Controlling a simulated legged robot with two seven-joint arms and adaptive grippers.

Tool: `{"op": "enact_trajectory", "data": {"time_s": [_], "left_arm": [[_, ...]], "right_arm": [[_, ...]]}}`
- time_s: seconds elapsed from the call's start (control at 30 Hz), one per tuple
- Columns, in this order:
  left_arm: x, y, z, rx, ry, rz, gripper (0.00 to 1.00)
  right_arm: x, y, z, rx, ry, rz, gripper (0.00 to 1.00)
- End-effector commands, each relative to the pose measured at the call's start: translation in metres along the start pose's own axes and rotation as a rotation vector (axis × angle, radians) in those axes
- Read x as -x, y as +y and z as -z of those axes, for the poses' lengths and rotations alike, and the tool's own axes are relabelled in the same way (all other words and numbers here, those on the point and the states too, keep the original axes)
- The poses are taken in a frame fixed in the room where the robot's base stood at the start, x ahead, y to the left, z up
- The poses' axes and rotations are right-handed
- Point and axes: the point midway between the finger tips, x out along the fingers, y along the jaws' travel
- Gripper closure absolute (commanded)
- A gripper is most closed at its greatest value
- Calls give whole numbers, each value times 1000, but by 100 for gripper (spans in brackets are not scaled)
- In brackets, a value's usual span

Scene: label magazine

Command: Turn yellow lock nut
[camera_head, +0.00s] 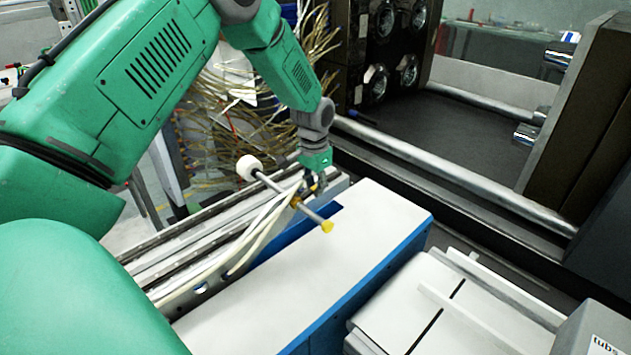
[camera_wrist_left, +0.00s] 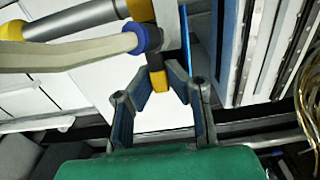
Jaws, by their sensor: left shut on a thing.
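My left gripper (camera_head: 316,182) reaches down from above to the rod assembly at the far end of the white-topped block. In the left wrist view, the fingers of my left gripper (camera_wrist_left: 160,82) are closed around a small yellow piece, which I take as the yellow lock nut (camera_wrist_left: 157,80). It sits at the end of a dark fitting. In the head view the fingers mostly hide it. A grey rod (camera_head: 272,183) has a white knob (camera_head: 249,168) at one end and a yellow tip (camera_head: 327,227) at the other. My right gripper is not in view.
Pale tubes (camera_head: 250,240) run along the rail beside the white-topped block (camera_head: 330,250). A tangle of yellowish wires (camera_head: 225,120) hangs behind my left arm. A metal bar (camera_head: 450,175) and dark machine frame stand at the right. A white unit (camera_head: 450,310) lies in front.

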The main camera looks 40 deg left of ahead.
Motion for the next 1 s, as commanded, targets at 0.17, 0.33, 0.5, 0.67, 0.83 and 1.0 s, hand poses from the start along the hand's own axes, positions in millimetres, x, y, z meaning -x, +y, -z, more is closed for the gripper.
{"op": "enact_trajectory", "data": {"time_s": [0.17, 0.33, 0.5, 0.67, 0.83, 1.0], "left_arm": [[5, 0, 8, -2, 11, 1, 100], [5, 0, 8, -2, 12, 3, 84], [3, 0, 7, -2, 7, 2, 67], [2, 0, 5, -1, 4, 1, 67], [1, 0, 4, -1, 3, 0, 67], [3, 0, 2, 0, 40, -1, 67]], "right_arm": [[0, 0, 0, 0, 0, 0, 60], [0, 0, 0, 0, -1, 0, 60], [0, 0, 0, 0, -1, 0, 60], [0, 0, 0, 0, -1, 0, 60], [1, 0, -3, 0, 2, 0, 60], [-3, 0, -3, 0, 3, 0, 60]]}}
